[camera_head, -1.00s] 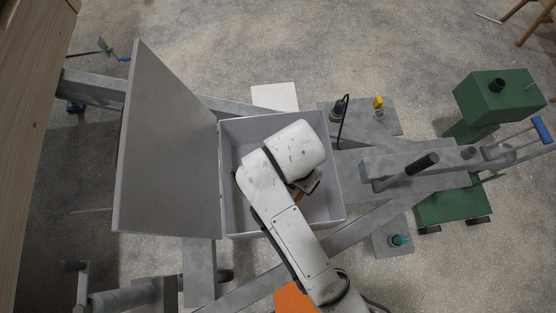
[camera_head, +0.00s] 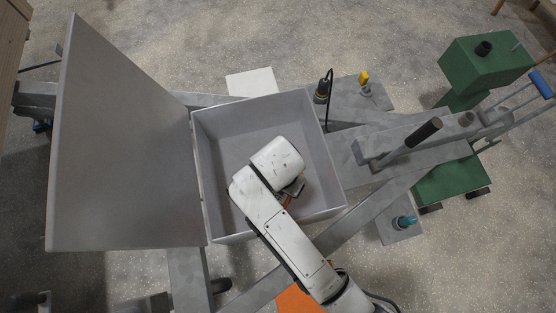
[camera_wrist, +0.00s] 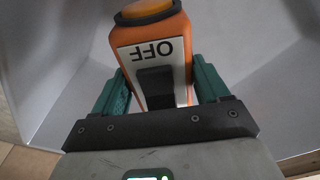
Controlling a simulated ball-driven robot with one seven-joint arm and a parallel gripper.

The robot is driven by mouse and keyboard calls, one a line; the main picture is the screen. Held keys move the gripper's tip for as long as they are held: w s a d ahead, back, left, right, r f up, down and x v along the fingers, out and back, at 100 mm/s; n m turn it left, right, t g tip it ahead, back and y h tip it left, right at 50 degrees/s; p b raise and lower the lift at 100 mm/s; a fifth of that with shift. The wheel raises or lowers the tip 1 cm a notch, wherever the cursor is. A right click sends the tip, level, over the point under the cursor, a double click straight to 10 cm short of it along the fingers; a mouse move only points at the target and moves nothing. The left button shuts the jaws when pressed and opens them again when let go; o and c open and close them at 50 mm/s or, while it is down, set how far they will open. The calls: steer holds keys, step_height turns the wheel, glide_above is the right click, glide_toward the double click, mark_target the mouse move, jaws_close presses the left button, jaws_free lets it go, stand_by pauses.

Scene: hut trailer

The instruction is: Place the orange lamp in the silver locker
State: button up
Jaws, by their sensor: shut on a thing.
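The silver locker (camera_head: 212,222) is an open grey box with its lid (camera_head: 120,150) swung out to the left. My gripper (camera_wrist: 150,95) is shut on the orange lamp (camera_wrist: 183,28) in the wrist view, with a green finger on each side. The lamp shows a white label reading OFF, a black switch and an amber top. The locker's pale walls surround it in the wrist view. In the head view my wrist is over the locker's interior and hides most of the lamp; a little orange shows beside it. I cannot tell whether the lamp touches the locker floor.
The locker sits on a grey metal trailer frame (camera_head: 345,222). A green jockey-wheel unit (camera_head: 485,68), a black-handled lever (camera_head: 424,131) and cable plugs (camera_head: 323,90) stand to the right. The left and back of the locker's interior are clear.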

steer(key=shift+f, duration=3.15)
steer(key=shift+f, duration=0.15)
steer(key=o, duration=1.2)
steer(key=r, duration=0.8)
steer(key=s+r, duration=0.1)
steer(key=r, duration=0.3)
steer(key=shift+a+r+p, duration=0.15)
steer(key=shift+a+p, duration=0.2)
